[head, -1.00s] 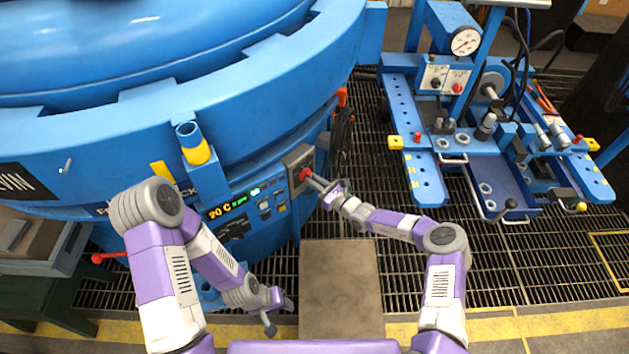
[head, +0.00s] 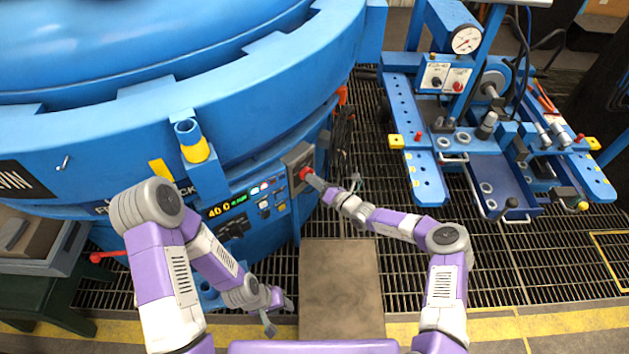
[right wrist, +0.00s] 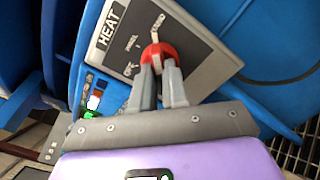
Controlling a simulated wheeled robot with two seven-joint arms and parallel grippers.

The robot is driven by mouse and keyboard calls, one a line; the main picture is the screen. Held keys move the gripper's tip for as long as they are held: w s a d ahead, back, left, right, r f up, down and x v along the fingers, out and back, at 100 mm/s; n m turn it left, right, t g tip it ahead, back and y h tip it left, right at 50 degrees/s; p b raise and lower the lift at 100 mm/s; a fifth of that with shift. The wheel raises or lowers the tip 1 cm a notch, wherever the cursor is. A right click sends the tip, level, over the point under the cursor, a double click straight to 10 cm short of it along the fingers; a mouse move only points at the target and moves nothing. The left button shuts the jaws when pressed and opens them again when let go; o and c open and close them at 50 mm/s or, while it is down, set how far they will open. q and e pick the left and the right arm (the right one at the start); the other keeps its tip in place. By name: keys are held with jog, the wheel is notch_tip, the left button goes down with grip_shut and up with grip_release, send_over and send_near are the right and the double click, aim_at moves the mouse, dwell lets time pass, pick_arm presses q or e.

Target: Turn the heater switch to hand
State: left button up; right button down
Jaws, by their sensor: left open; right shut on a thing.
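The heater switch is a red knob (head: 304,174) on a grey plate (head: 292,158) at the right end of the furnace's control panel. In the right wrist view the plate (right wrist: 196,62) reads HEAT, and the red knob (right wrist: 158,52) has a pale pointer toward the plate's upper part. Small lettering beside it is hard to read. My right gripper (head: 312,181) is shut on the knob; its fingers cover the knob's lower part in the right wrist view. My left gripper (head: 278,312) is open and empty, low in front of the furnace, away from the switch.
The blue furnace (head: 250,95) fills the left. A lit display (head: 227,207) and small buttons sit left of the switch. A blue machine with a gauge (head: 466,40) stands at the right. Grating and a brown plate (head: 340,285) lie below.

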jog(key=shift+m, duration=0.6)
jog(key=c, duration=1.1)
grip_release()
jog(key=shift+c, duration=0.2)
jog(key=shift+s+d, duration=0.1)
jog(key=p+v, duration=0.2)
jog(key=v, duration=0.5)
jog(key=shift+s+d, duration=0.1)
